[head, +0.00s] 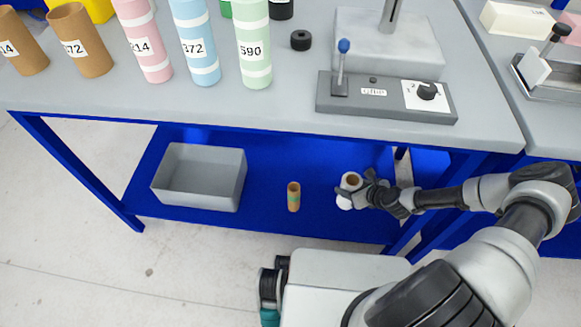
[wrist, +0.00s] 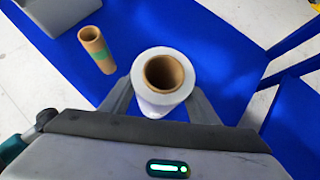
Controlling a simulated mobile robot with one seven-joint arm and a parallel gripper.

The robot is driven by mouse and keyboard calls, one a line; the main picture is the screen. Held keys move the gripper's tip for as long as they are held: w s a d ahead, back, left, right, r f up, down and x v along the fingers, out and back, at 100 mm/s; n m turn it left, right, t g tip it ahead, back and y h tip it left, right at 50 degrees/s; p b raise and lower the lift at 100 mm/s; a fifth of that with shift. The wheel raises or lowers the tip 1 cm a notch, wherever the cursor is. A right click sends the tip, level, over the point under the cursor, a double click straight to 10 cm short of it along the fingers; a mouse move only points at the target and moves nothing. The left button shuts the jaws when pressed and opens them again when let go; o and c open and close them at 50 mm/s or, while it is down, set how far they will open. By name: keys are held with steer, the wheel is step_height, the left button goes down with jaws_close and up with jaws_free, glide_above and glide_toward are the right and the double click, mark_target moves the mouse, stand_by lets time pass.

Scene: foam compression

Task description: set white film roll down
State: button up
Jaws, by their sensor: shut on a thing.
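The white film roll (head: 344,202) is upright at the right part of the blue lower shelf (head: 265,165) under the table. My gripper (head: 365,190) reaches it from the right and is shut on it. In the wrist view the white film roll (wrist: 179,71) is between the two fingers (wrist: 163,97), with its brown core opening facing the camera. I cannot tell whether its bottom touches the shelf.
A brown tube with a green band (head: 293,197) stands left of the roll on the shelf; it also shows in the wrist view (wrist: 97,50). A grey bin (head: 200,177) sits further left. The grey tabletop (head: 230,110) overhead holds colored rolls (head: 196,45) and a device (head: 386,98). Table legs stand at the right.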

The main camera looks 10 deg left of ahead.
step_height(320, 180, down, 10)
steer(key=b, duration=0.3)
steer(key=shift+b, duration=0.3)
steer(key=o, duration=1.5)
steer(key=shift+f, duration=0.1)
steer(key=p+v, duration=0.3)
steer(key=v, duration=0.9)
